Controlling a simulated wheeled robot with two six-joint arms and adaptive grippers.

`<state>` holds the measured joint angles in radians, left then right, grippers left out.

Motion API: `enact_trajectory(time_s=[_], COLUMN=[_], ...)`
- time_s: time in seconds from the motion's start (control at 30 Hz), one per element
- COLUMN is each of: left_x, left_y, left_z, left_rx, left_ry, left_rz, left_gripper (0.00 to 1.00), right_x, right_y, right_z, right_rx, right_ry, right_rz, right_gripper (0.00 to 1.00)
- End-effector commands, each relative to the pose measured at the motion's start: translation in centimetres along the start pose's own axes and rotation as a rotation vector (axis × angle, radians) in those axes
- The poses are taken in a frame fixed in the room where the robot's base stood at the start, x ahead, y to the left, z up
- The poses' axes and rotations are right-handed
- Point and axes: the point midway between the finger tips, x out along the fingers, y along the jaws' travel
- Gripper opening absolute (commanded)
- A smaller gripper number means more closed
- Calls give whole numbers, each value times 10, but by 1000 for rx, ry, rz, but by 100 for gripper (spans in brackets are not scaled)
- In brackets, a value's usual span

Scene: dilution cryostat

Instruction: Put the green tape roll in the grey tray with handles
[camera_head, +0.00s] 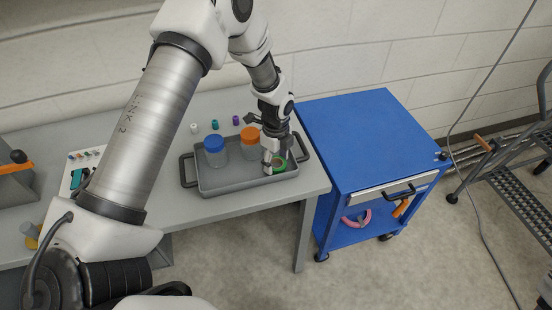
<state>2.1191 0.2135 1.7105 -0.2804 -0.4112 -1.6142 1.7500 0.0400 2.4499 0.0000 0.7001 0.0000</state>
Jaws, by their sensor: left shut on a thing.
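The grey tray with handles (222,186) rests on the grey table near its right end. My left gripper (271,166) points down into the right part of the tray and is shut on the green tape roll (281,168). The roll is at or just above the tray floor; I cannot tell whether it touches. The gripper fingers hide part of the roll. My right gripper is not in view.
A blue-lidded jar (215,151) and an orange-lidded jar (250,143) stand in the tray, left of my gripper. Small white, teal and purple (236,120) items stand behind it. A blue cart (367,135) is to the right of the table.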

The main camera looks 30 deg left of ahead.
Motion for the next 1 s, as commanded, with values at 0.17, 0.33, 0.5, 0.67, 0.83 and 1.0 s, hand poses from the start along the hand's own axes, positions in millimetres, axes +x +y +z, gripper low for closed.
enact_trajectory(time_s=[0.17,0.33,0.5,0.67,0.83,1.0], left_x=[2,2,-8,-42,-88,-116], left_y=[0,0,0,-1,-1,0], left_z=[0,0,0,0,0,0], left_rx=[0,0,0,-1,0,-1], left_ry=[0,0,0,0,0,0], left_rz=[0,0,-2,-6,-6,-2], left_gripper=[71,71,71,71,71,71], right_x=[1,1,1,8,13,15], right_y=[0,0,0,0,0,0], right_z=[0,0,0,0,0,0], right_rx=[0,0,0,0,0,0], right_ry=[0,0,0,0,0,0], right_rz=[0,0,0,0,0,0], right_gripper=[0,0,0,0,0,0])
